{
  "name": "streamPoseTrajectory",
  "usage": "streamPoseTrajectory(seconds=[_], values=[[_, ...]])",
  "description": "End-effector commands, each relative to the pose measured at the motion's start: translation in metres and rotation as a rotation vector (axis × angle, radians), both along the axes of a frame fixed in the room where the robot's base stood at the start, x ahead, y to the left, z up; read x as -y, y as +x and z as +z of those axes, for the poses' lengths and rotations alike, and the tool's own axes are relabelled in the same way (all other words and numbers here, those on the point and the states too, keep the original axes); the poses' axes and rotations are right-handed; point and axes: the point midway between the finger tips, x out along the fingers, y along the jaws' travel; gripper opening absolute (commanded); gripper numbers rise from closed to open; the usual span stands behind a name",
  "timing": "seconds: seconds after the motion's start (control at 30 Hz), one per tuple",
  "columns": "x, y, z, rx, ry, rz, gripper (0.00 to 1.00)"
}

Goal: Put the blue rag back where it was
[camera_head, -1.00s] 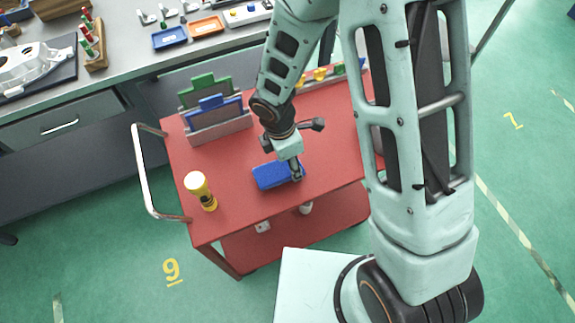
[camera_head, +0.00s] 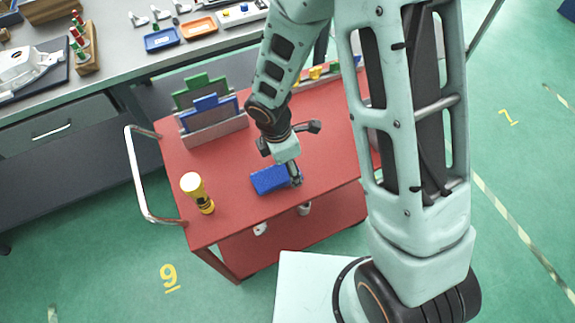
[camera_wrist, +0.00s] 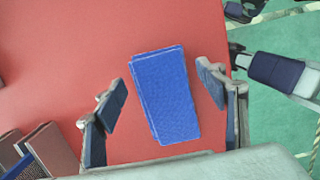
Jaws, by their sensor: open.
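The blue rag (camera_head: 266,181) lies flat and folded on the red cart top (camera_head: 232,215), near its front edge. In the wrist view the rag (camera_wrist: 165,97) lies between my two fingers, with a gap on each side. My gripper (camera_head: 296,182) is at the right end of the rag in the head view. In the wrist view my gripper (camera_wrist: 165,110) is open and empty, its fingers apart on either side of the rag. The exact height of the fingertips over the cart is hard to tell.
Small yellow and green items (camera_head: 318,73) sit behind my arm. The cart top between canister and rag is clear.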

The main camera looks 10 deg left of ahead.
Motion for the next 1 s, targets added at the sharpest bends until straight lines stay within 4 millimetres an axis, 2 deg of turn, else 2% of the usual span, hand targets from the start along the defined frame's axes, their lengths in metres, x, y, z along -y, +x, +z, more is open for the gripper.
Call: streamPoseTrajectory(seconds=[0.3, 0.5, 0.7, 1.0], values=[[-0.007, -0.004, 0.064, 0.005, 0.002, 0.000, 0.66], [-0.011, -0.007, 0.096, 0.004, 0.001, 0.000, 0.66], [-0.012, -0.009, 0.109, 0.001, -0.001, 0.002, 0.66], [-0.012, -0.010, 0.110, 0.000, -0.001, 0.001, 0.66]])
